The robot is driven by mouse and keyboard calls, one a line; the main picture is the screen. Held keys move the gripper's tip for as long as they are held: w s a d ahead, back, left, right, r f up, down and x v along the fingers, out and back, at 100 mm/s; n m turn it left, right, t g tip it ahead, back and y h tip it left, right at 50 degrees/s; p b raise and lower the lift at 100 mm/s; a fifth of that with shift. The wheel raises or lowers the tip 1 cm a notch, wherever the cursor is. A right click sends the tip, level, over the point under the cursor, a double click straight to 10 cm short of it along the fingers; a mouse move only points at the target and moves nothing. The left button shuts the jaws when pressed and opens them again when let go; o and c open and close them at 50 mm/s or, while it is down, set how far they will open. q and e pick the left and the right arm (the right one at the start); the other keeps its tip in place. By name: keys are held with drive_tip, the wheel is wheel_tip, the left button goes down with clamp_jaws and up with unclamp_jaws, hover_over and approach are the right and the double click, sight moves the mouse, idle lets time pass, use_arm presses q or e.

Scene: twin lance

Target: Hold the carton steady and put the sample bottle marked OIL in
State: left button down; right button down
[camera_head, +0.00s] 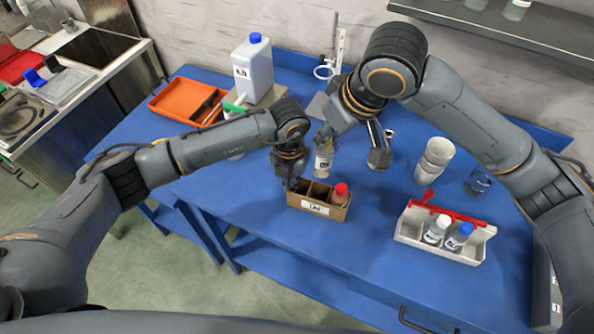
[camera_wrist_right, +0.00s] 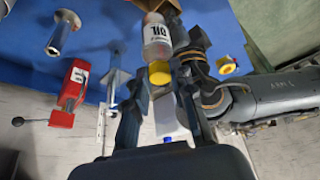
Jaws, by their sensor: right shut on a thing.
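The small brown carton (camera_head: 315,207) stands near the front edge of the blue table. It has dividers, and a red-capped bottle (camera_head: 341,194) stands in its right end. My left gripper (camera_head: 291,184) points down at the carton's left end; whether its fingers grip the wall is not clear. My right gripper (camera_head: 324,146) is shut on the bottle marked OIL (camera_head: 322,163), held behind and above the carton. In the right wrist view the bottle (camera_wrist_right: 157,35) sits between the fingers, its label readable and its yellow cap (camera_wrist_right: 159,73) towards the camera.
A white carton (camera_head: 439,246) with a red handle and two bottles stands at the right. A white jug (camera_head: 252,69) and orange tray (camera_head: 187,101) are at the back left. The table between the cartons is clear.

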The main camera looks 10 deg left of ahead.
sight(329, 148)
wheel_tip(329, 148, down, 4)
drive_tip(key=shift+d+r+n+g+y, duration=0.15)
drive_tip(key=shift+n+g+y, duration=0.15)
drive_tip(key=shift+n, duration=0.7)
wheel_tip(329, 148, down, 11)
drive_tip(key=shift+r, duration=0.15)
idle(0.3)
drive_tip(key=c, duration=1.1)
unclamp_jaws()
drive_tip(key=shift+o, duration=0.2)
drive_tip(key=v, duration=1.2)
